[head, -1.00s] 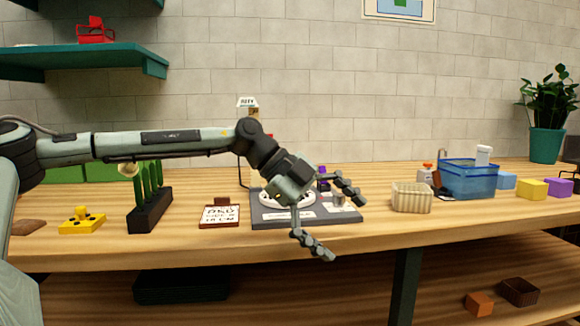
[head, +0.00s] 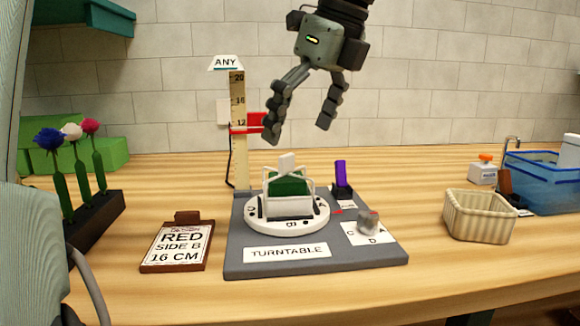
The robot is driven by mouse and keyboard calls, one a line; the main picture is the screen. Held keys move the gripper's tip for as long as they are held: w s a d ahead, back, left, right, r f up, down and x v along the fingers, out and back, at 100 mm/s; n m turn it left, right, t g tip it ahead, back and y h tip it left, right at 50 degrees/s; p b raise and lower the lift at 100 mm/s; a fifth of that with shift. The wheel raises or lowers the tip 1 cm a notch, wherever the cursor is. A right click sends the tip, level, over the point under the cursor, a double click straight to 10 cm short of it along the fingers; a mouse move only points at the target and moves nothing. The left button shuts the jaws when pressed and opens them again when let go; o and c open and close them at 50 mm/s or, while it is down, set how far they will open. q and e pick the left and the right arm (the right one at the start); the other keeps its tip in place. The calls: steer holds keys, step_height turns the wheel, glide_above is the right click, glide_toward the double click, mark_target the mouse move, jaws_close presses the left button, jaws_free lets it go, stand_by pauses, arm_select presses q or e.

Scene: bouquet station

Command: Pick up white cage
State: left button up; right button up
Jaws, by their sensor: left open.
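The white cage (head: 268,186) stands upright on the round white turntable disc (head: 262,224), around a green block (head: 288,186). It has a white knob on top and a white plate at its front. The disc sits on a grey base (head: 315,262) with a TURNTABLE label. My left gripper (head: 298,130) is open and empty, fingers pointing down, well above the cage and apart from it. My right gripper is not in view.
A ruler post (head: 239,130) with a red marker stands behind the turntable. A sign (head: 178,246) reads RED SIDE B 16 CM. A flower rack (head: 96,228) is at left. A cream basket (head: 479,216) and blue tub (head: 545,185) are at right. A purple item (head: 340,174) stands near the cage.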

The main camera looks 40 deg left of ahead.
mark_target(287, 158)
arm_select(q)
steer(key=shift+a+f, duration=0.2)
steer(key=shift+f, duration=0.05)
steer(key=x, duration=0.4)
steer(key=shift+s, duration=0.1)
steer(key=shift+p+x, duration=0.3)
steer(key=shift+x, duration=0.85)
steer(key=shift+a+f, duration=0.15)
steer(key=shift+a, duration=0.05)
steer(key=shift+c, duration=0.2)
steer(key=c, duration=0.6)
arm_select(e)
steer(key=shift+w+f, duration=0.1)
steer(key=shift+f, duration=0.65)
